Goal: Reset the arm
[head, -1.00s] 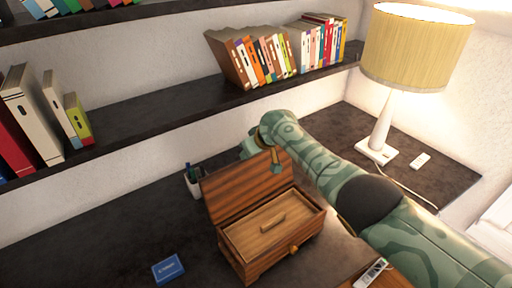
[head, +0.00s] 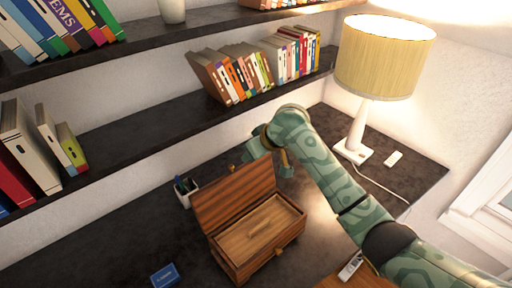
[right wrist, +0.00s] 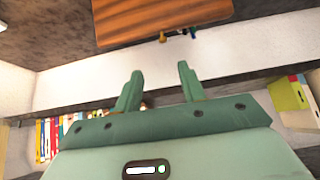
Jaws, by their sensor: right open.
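My right arm comes in from the right in the head view. Its gripper (head: 283,163) is at the far side of a wooden box (head: 240,262), just right of the raised lid (head: 235,196), and is partly hidden. In the right wrist view the two fingers (right wrist: 159,90) stand apart with nothing between them. The wooden lid (right wrist: 160,18) shows beyond them at the top of that view. The box lid is up, and a lighter wooden inside panel (head: 262,232) shows. My left gripper is not in view.
A lamp (head: 385,60) stands on the dark desk (head: 110,245) at right, beside a small white object (head: 393,158). A pen cup (head: 185,193) is left of the lid. A blue box (head: 164,275) and a remote-like object (head: 350,267) lie in front. Book-filled shelves (head: 130,125) run behind.

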